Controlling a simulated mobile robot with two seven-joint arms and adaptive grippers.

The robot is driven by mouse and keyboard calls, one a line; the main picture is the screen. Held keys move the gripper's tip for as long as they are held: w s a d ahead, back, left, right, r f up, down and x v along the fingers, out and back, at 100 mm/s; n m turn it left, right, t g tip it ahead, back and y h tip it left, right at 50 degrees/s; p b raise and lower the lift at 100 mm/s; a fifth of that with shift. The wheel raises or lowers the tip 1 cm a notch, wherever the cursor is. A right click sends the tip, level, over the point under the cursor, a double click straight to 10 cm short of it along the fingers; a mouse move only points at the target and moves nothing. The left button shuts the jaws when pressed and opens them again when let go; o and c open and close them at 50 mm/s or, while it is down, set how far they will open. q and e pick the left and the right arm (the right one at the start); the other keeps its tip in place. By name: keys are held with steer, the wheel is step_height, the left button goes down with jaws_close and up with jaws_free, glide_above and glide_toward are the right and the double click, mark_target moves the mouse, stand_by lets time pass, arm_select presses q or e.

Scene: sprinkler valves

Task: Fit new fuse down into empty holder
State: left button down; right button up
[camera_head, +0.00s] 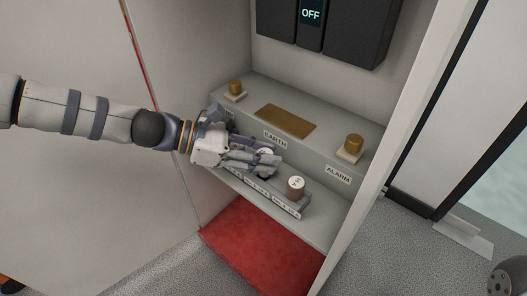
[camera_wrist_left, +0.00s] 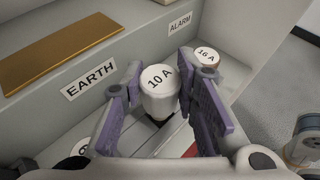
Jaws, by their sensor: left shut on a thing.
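A white fuse with a "10 A" cap (camera_wrist_left: 158,80) stands between the two purple-padded fingers of my left gripper (camera_wrist_left: 162,92) in the left wrist view. The gripper is shut on it, and the fuse looks roughly upright. A dark spot shows just below the fuse; I cannot tell whether the fuse is in a holder there or above it. In the head view my left gripper (camera_head: 264,160) is over the fuse rail on the lower shelf, hiding most of the rail and of the fuse.
A brown fuse with a white cap (camera_head: 296,186) stands at the rail's right end; a "16 A" cap (camera_wrist_left: 207,55) shows in the wrist view. Above are an EARTH label (camera_head: 275,138), brass plate (camera_head: 286,121) and two brass knobs. Cabinet walls close both sides. A red mat (camera_head: 265,250) lies below.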

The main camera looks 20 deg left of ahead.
arm_select(q)
steer(key=shift+f+b, duration=0.85)
steer(key=shift+f, duration=0.45)
arm_select(e)
steer(key=shift+x, duration=0.8)
arm_select(q)
steer(key=c, duration=1.2)
jaws_free()
arm_select(e)
steer(key=shift+w+f, duration=0.1)
steer(key=shift+w, duration=0.05)
arm_select(q)
steer(key=p+v, duration=0.5)
steer(key=v, duration=0.3)
steer(key=shift+p, duration=0.3)
arm_select(e)
steer(key=shift+t, duration=0.3)
steer(key=v, duration=0.5)
steer(key=shift+s, duration=0.3)
